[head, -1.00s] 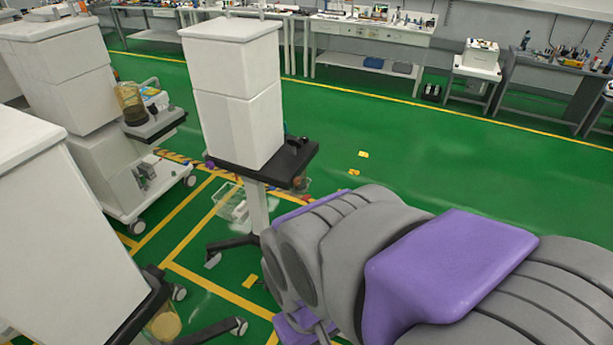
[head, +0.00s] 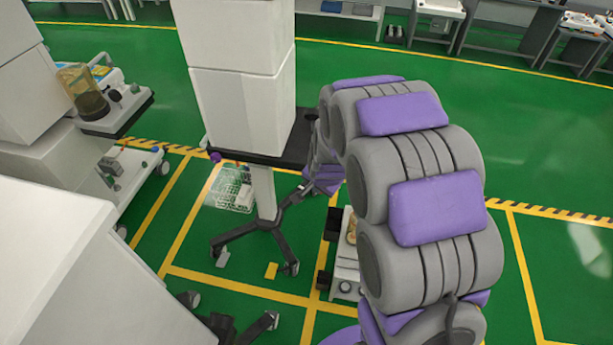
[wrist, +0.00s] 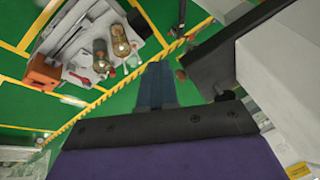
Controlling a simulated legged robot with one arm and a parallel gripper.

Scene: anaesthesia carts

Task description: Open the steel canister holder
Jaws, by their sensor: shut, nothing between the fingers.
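I cannot make out a steel canister holder for sure in either view. In the wrist view, two amber canisters (wrist: 119,42) with grey bodies stand on a pale equipment unit (wrist: 78,76) at the upper left, apart from my gripper. My gripper (wrist: 157,72) shows there as narrow blue fingers, shut and empty over green floor. In the head view, my arm reaches beside the middle white cart and hides part of its right side. The gripper's tip is not clear in that view. Another amber canister (head: 83,90) stands on the left cart's shelf.
The middle white cart (head: 240,110) has a dark shelf (head: 265,158), a wire basket (head: 232,190) below and spread dark legs. A near white cart (head: 50,260) fills the lower left. In the wrist view, a dark shelf edge (wrist: 215,72) is close right. Green floor is open at right.

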